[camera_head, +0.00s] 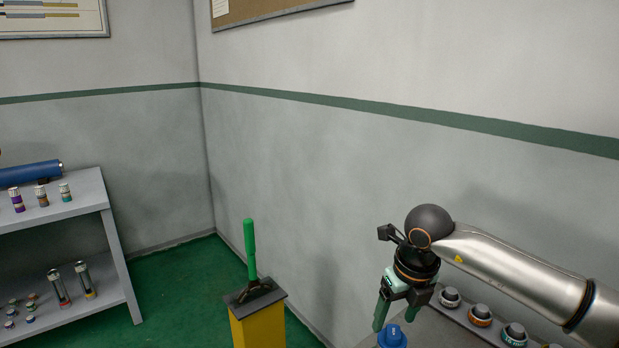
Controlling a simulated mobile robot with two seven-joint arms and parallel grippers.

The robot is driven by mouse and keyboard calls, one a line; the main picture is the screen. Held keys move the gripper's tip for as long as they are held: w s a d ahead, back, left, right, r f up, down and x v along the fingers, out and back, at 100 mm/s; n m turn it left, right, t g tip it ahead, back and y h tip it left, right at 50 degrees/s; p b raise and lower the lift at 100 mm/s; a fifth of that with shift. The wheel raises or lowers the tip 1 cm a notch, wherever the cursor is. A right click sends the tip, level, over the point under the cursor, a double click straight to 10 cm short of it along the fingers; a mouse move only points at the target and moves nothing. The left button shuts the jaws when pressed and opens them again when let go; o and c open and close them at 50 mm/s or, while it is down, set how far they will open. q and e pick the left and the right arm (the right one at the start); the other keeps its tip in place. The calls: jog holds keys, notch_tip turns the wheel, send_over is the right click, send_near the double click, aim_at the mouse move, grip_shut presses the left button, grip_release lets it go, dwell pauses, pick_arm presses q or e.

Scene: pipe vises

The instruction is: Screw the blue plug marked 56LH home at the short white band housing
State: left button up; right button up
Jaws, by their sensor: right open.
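A blue plug-like part (392,337) shows at the bottom edge of the head view, cut off by the frame; no marking on it can be read. My right gripper (396,322) points down just above and around it, with its green fingers apart. I cannot tell whether the fingers touch the blue part. A row of short housings with coloured bands (480,314) stands on a grey surface to the right of the gripper. One has a whitish-grey band (450,297), others orange and teal. My left gripper is not in view.
A grey shelf (92,192) at the left holds a blue cylinder (30,173) and several small banded parts. A yellow pedestal (258,328) with an upright green lever (249,250) stands in the middle. Green floor lies open between them. Walls close off the back and right.

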jog(key=m, duration=0.3)
jog(key=shift+m+h+b, duration=0.3)
jog(key=shift+m+h, duration=0.1)
jog(key=m, duration=0.3)
jog(key=shift+m+h, duration=0.3)
jog(key=shift+h, duration=0.1)
jog(key=m, duration=0.5)
jog(key=shift+g+h+b, duration=0.3)
jog(key=shift+h, duration=0.1)
jog(key=shift+f, duration=0.1)
jog(key=shift+f+b, duration=0.9)
jog(key=shift+f, duration=0.2)
jog(key=shift+r, duration=0.1)
